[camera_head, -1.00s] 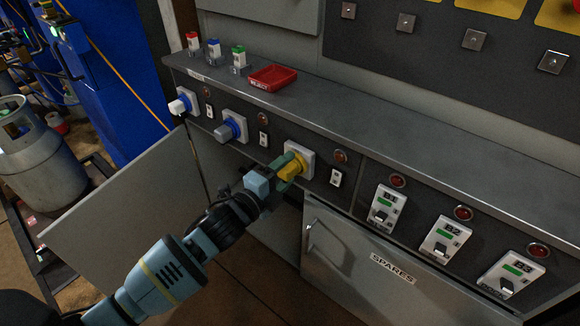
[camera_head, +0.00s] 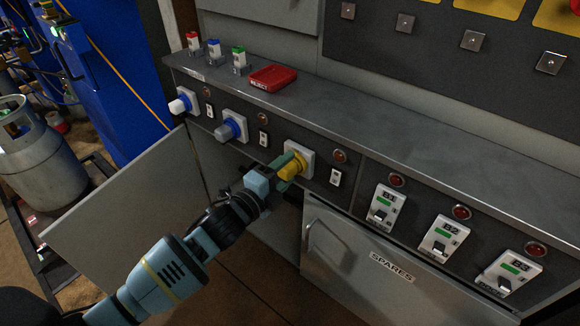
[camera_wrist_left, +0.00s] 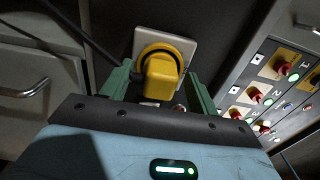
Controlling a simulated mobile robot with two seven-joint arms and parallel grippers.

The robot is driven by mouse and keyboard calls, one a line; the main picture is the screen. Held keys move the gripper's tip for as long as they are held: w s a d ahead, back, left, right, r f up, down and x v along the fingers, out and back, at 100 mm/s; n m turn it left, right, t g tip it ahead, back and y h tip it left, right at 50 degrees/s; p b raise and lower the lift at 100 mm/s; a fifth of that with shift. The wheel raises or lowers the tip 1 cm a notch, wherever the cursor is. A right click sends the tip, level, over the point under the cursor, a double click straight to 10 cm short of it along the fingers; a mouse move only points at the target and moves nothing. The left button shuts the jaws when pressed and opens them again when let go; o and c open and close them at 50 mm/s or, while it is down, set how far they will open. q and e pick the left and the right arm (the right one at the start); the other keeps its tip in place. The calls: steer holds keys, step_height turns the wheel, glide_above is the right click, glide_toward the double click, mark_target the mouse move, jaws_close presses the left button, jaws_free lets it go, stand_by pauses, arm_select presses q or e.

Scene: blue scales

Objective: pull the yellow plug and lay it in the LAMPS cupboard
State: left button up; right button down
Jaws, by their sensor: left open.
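The yellow plug (camera_head: 291,168) sits in a white socket plate (camera_head: 304,154) on the dark panel below the counter. It also shows in the left wrist view (camera_wrist_left: 160,78). My left gripper (camera_head: 285,166) is open, with its green fingers on either side of the yellow plug. In the left wrist view the fingers (camera_wrist_left: 160,88) stand apart beside the plug, with a gap visible at each side. An open cupboard door (camera_head: 120,195) hangs out to the left below the panel; its label does not show. My right gripper is not in view.
A blue plug (camera_head: 230,129) and a white-and-blue plug (camera_head: 182,102) sit in sockets to the left. The red REJECT tray (camera_head: 273,77) is on the counter. The SPARES door (camera_head: 350,255) is shut. Breaker switches (camera_head: 441,237) line the panel at right.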

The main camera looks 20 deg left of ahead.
mark_target(282, 175)
arm_select(q)
steer(key=c, duration=0.9)
jaws_close()
steer(key=shift+s+a+r+p, duration=0.1)
steer(key=shift+s+a+p, duration=0.1)
steer(key=shift+s+p, duration=0.3)
steer(key=shift+p+v, duration=0.45)
steer(key=shift+v, duration=0.6)
steer(key=shift+s+a, duration=0.15)
steer(key=shift+s, duration=0.25)
steer(key=shift+p+v, duration=0.65)
steer(key=shift+v, duration=0.25)
